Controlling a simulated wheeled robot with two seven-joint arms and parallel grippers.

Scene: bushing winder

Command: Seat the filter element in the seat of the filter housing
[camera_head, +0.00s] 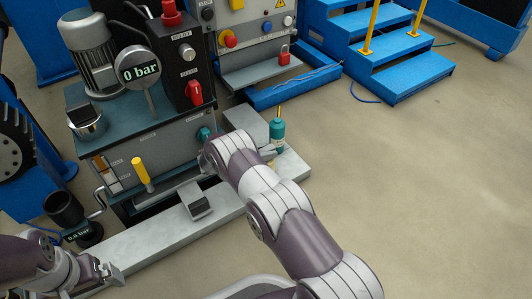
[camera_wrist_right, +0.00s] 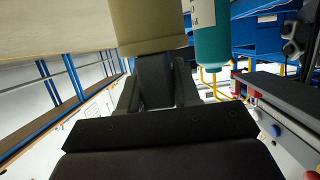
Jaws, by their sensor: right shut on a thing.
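My right gripper (camera_wrist_right: 155,85) is shut on a beige cylinder, which looks like the filter element (camera_wrist_right: 150,25); its upper part is cut off by the picture edge. In the head view the right gripper (camera_head: 266,153) is mostly behind my own arm, near a teal bottle (camera_head: 278,130), and the element cannot be made out. A round metal cup (camera_head: 86,122) on the machine's top left may be the filter housing; its inside cannot be seen clearly. My left gripper (camera_head: 110,272) is low at the left, by the grey front beam, with its jaw gap unclear.
The machine carries a motor (camera_head: 88,45), a gauge reading 0 bar (camera_head: 138,70) and a black control box (camera_head: 183,55). A yellow handle (camera_head: 142,172) and a black cup (camera_head: 68,210) stand at its front. Blue steps (camera_head: 385,60) stand behind; floor at right is clear.

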